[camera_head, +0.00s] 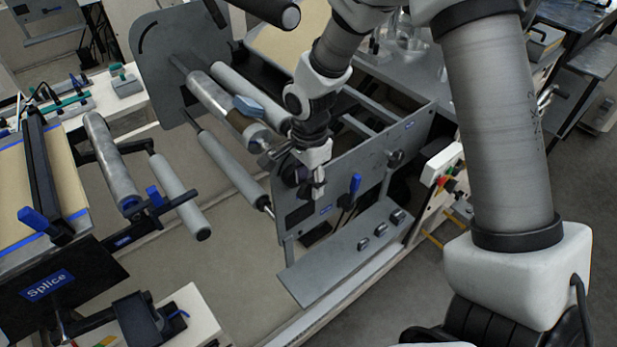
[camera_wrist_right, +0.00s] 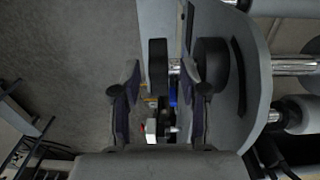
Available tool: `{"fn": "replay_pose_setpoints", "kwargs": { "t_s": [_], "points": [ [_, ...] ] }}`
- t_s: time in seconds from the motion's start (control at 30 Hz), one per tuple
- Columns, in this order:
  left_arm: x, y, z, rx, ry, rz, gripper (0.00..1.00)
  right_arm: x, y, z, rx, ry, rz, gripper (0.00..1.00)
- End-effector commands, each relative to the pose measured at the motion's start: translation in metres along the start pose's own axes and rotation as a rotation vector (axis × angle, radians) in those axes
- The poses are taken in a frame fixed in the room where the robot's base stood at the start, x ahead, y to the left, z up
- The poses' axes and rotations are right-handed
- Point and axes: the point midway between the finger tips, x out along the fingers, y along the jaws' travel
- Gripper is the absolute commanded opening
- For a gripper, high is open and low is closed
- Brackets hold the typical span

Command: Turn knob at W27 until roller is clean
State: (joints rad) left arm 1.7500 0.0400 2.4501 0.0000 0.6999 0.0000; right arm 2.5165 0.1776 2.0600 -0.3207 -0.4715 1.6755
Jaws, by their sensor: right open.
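My right gripper (camera_head: 314,168) hangs over the near grey side plate (camera_head: 350,170), close to a dark round knob (camera_head: 292,174) that it partly hides. In the right wrist view, the right gripper (camera_wrist_right: 162,78) is open. A black knob (camera_wrist_right: 157,66) shows between its fingers; I cannot tell whether they touch it. A second black round part (camera_wrist_right: 211,64) lies beyond the right-hand finger. A metal roller (camera_head: 213,98) runs between the plates, with a brownish patch near its near end and a blue piece (camera_head: 249,106) against it. No W27 label is readable. My left gripper is not in view.
Lower grey rollers (camera_head: 230,165) lie beside the metal one. A blue-handled lever (camera_head: 354,184) and a sloping grey shelf (camera_head: 345,250) stand close by. A control box with coloured buttons (camera_head: 447,180) is to the right. The splice table (camera_head: 45,288) is at left; open floor lies between.

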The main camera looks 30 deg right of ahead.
Motion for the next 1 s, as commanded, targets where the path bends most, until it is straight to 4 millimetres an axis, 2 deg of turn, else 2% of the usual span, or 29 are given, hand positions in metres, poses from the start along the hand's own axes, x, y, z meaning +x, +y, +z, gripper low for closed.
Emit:
{"fn": "replay_pose_setpoints", "kwargs": {
  "t_s": [0.27,0.3,0.4,0.77,1.0],
  "points": [
    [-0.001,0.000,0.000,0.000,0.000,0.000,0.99,0.005,0.000,0.000,0.000,-0.001,-0.002,0.44],
    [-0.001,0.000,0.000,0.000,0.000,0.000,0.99,0.005,0.000,0.000,0.000,-0.001,-0.002,0.30],
    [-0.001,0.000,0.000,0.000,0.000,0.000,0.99,0.005,0.000,0.000,0.000,0.000,-0.001,0.00],
    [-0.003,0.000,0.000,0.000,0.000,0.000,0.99,0.005,0.001,0.000,0.001,-0.015,0.003,0.00],
    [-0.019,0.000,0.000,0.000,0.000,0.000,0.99,0.003,0.002,-0.002,0.005,-0.102,0.005,0.00]
  ]
}}
